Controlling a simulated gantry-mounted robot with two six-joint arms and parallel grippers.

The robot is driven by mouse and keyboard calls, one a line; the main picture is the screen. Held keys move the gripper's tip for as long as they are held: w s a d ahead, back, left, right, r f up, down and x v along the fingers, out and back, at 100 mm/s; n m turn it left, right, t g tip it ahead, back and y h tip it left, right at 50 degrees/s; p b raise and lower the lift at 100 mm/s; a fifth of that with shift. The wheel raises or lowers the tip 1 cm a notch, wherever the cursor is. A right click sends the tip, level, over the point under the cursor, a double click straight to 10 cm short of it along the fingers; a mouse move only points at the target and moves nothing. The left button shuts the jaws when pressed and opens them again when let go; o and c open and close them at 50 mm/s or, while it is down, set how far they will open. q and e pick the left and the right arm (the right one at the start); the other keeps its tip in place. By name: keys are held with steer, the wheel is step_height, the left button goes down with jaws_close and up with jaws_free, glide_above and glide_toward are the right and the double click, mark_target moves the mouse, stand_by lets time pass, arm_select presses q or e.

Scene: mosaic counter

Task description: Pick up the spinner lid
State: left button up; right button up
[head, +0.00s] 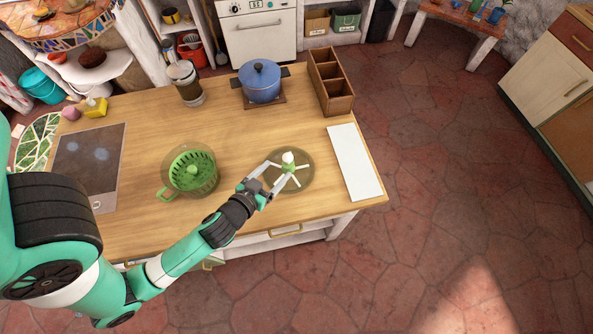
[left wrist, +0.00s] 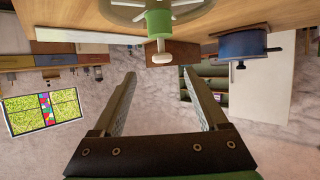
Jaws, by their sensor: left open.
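The spinner lid (head: 301,181) lies on the wooden counter, right of the green spinner bowl (head: 172,189). It is a round clear disc with pale spokes, a green hub and a white knob. My left gripper (head: 272,177) is at the lid's left side, low over the counter, with its fingers open toward the hub. In the left wrist view, which is upside down, the lid's green hub (left wrist: 158,24) and white knob show just beyond the open fingertips (left wrist: 160,76), roughly centred between them. The gap between the fingers looks empty. My right gripper is out of view.
A white board (head: 354,162) lies right of the lid near the counter's edge. A wooden divided box (head: 339,104), a blue pot (head: 261,86) and a glass jar (head: 189,90) stand behind. A cooktop (head: 89,165) is at left. The counter between bowl and pot is clear.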

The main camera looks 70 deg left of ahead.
mark_target(291, 154)
arm_select(q)
steer(key=x, duration=0.6)
steer(key=shift+w+a+r+p, duration=0.1)
steer(key=shift+w+r+p, duration=0.1)
steer(key=shift+p, duration=0.1)
steer(key=shift+s+x, duration=0.2)
steer(key=shift+x, duration=2.5)
steer(key=shift+a+f, duration=0.1)
steer(key=shift+f, duration=0.05)
steer(key=shift+c, duration=0.3)
jaws_close()
